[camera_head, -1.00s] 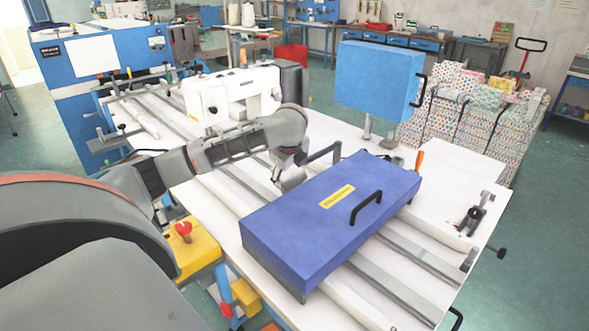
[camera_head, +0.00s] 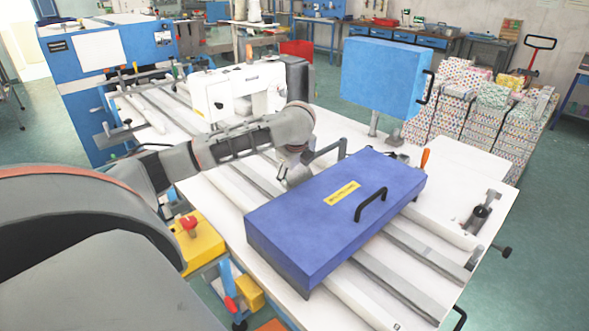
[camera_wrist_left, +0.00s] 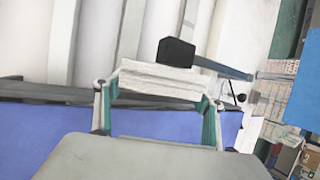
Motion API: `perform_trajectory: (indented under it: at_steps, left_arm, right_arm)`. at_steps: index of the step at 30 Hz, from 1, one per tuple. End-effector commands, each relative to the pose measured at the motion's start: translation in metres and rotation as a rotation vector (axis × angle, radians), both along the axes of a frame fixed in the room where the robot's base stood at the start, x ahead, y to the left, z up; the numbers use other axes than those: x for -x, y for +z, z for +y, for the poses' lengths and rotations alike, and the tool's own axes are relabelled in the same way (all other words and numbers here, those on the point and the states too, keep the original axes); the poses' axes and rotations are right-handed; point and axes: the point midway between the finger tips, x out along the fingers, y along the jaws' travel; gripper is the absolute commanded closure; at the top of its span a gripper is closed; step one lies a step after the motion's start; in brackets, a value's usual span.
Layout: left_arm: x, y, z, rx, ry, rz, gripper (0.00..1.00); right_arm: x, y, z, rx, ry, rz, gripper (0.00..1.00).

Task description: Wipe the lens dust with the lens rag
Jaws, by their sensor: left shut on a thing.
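My left gripper (camera_head: 294,175) is over the white table, just behind the purple-blue box; its fingers are small and partly hidden in the head view. In the left wrist view its two thin fingers are shut on a white, layered, folded cloth, which looks like the lens rag (camera_wrist_left: 160,82). A black block (camera_wrist_left: 177,53) on the end of a dark grey bar is just beyond the rag; I cannot tell if they touch. It may be the lens housing. No lens face or dust can be made out. My right gripper is not in view.
The purple-blue box (camera_head: 325,225) with a black handle lies close in front of the left gripper. A grey bracket (camera_head: 328,152) rises beside it. A light blue panel box (camera_head: 384,77) stands on a post behind. A white sewing machine (camera_head: 240,92) stands farther left.

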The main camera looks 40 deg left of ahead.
Motion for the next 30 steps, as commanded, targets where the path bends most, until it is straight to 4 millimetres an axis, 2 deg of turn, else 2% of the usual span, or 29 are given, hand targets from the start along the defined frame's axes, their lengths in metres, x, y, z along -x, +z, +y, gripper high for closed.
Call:
perform_trajectory:
  at_steps: [7,30]
  left_arm:
    - [-0.001,0.008,0.0,-0.001,0.001,-0.002,0.56]
    - [-0.001,0.078,0.0,0.0,0.0,-0.003,0.56]
  right_arm:
    - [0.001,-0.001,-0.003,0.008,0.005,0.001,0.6]
    - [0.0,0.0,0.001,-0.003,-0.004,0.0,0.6]
